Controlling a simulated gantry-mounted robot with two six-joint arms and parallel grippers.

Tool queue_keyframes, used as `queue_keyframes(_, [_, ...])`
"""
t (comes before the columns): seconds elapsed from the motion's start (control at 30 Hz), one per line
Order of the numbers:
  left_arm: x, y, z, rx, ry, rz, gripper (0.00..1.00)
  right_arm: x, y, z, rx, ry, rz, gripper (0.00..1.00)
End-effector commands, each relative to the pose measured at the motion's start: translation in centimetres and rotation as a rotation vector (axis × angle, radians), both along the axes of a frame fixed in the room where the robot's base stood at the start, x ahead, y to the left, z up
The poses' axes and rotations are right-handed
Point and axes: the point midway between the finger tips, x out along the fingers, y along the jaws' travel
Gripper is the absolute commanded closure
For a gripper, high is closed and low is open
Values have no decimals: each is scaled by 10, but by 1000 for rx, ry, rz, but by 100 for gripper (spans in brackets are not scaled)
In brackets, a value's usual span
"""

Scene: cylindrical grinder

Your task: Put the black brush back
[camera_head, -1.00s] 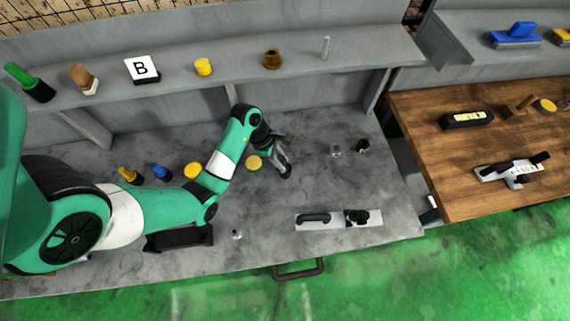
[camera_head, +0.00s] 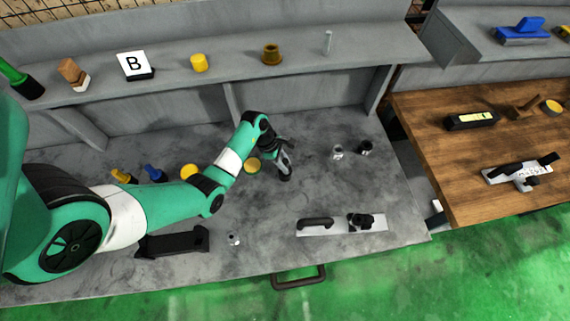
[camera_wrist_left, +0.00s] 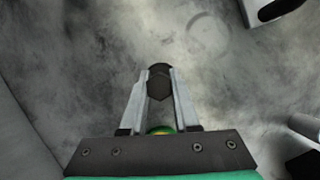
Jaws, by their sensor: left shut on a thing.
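My left gripper (camera_head: 284,168) is over the grey bench, right of a round yellow and green piece. In the left wrist view its fingers (camera_wrist_left: 160,92) are closed on a small dark, hexagonal-looking piece, which I take to be the black brush (camera_wrist_left: 159,80). In the head view the brush is a small black shape (camera_head: 285,178) at the fingertips, mostly hidden by them. I cannot tell whether it touches the bench. My right gripper is not in view.
The round yellow and green piece (camera_head: 252,166) lies close beside the gripper. Two small dark-topped pieces, one (camera_head: 337,152) and another (camera_head: 365,147), stand to the right. A white plate with black parts (camera_head: 340,225) lies in front. The shelf (camera_head: 230,72) runs behind.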

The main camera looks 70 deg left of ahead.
Motion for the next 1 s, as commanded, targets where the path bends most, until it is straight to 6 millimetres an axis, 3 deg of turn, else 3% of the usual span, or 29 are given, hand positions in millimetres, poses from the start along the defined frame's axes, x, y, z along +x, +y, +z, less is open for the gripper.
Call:
queue_keyframes(0.27, [0, 0, -10, -2, 1, -1, 100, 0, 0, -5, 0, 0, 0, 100])
queue_keyframes(0.3, [0, 0, -10, -1, 1, 0, 69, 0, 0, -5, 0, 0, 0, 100])
queue_keyframes(0.47, [0, 0, -9, -1, 1, 0, 41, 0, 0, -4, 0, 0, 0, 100])
queue_keyframes(0.77, [0, 0, -7, -1, 1, 0, 41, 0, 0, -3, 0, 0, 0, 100])
queue_keyframes(1.0, [-8, 6, 30, 2, -3, 2, 41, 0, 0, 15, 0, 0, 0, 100])
